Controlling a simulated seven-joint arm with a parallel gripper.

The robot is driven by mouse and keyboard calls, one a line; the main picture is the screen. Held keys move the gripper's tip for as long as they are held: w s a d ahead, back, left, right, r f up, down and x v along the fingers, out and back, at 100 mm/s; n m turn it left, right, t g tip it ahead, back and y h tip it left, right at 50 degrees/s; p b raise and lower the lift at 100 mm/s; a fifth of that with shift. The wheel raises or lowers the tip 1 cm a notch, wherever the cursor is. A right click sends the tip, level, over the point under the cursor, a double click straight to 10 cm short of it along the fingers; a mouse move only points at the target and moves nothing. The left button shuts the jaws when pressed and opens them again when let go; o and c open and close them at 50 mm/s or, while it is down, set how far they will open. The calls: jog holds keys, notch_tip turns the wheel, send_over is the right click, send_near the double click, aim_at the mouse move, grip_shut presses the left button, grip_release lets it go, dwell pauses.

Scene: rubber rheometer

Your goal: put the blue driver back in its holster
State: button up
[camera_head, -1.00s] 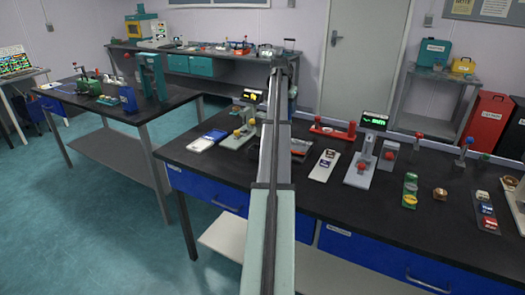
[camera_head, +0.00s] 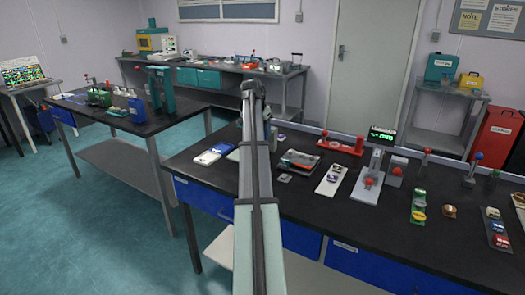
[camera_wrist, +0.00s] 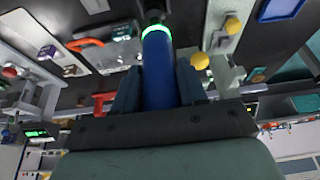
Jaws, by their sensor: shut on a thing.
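A blue driver (camera_wrist: 158,75) with a glowing green ring near its far end stands between the jaws of my gripper (camera_wrist: 160,88) in the wrist view. The jaws are shut on it, one dark pad on each side. In the head view my gripper (camera_head: 253,90) is at the far end of my outstretched arm, above the back left of the near bench (camera_head: 300,215). There the driver is hidden behind my arm. I cannot pick out the holster in either view; my arm covers part of the bench.
On the bench, a blue-and-white tray (camera_head: 213,154) lies left of my arm. Right of it are a red-handled fixture (camera_head: 341,145), a grey stand with a red knob (camera_head: 370,170) and a green display (camera_head: 382,134). A second table (camera_head: 130,118) stands at left, with a floor gap between.

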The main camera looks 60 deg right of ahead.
jog(key=shift+f, duration=3.7)
jog(key=o, duration=1.2)
jog(key=shift+c, duration=0.2)
jog(key=v, duration=1.2)
